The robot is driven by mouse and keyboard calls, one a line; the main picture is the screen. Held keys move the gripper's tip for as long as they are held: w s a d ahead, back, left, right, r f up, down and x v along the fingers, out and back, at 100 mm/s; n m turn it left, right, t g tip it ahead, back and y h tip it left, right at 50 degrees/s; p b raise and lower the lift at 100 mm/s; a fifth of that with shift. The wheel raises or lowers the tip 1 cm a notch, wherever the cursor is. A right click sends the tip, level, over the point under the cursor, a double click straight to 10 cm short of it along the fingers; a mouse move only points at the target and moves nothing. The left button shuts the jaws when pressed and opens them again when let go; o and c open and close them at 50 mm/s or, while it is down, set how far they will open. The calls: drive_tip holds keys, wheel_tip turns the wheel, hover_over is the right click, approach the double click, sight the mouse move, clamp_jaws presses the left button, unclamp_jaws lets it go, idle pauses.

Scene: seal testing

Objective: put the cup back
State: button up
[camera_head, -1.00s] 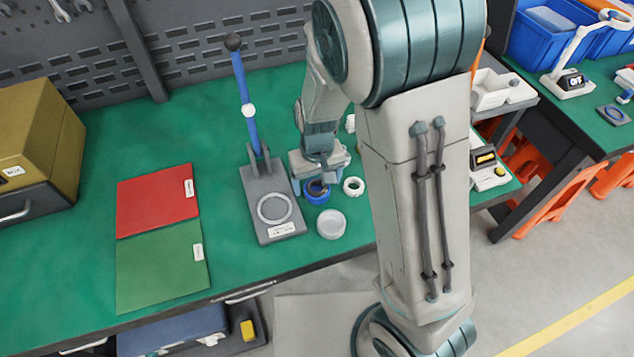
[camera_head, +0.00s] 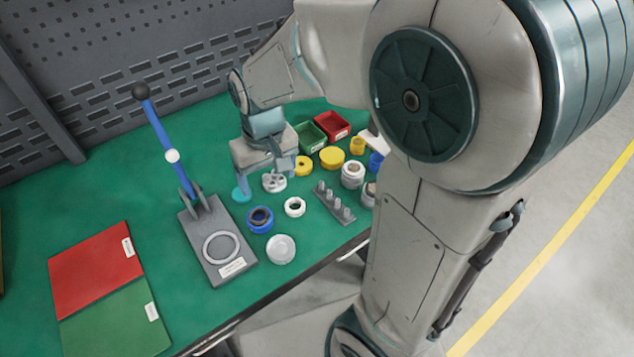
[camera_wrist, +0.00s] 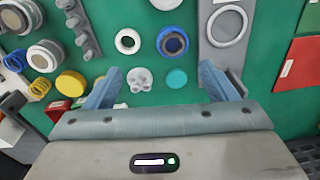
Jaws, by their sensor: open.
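A round blue cup (camera_head: 260,220) with a dark ring inside stands on the green bench top, between the lever press and a white ring. It also shows in the wrist view (camera_wrist: 172,42).
The grey press (camera_head: 218,250) with its raised blue lever stands left of the cup. A white ring (camera_head: 294,207), a clear dish (camera_head: 281,249) and a grey peg rack (camera_head: 335,204) crowd nearby. Red and green bins (camera_head: 332,125) stand behind. Red and green mats (camera_head: 96,270) lie left.

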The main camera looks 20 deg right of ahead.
drive_tip(key=s+d+r+m+t, duration=0.2)
drive_tip(key=s+d+r, duration=0.3)
drive_tip(key=s+d, duration=0.3)
drive_tip(key=shift+s+d+m+h, duration=0.2)
drive_tip(key=shift+s+m+h, duration=0.1)
drive_tip(key=shift+s, duration=0.75)
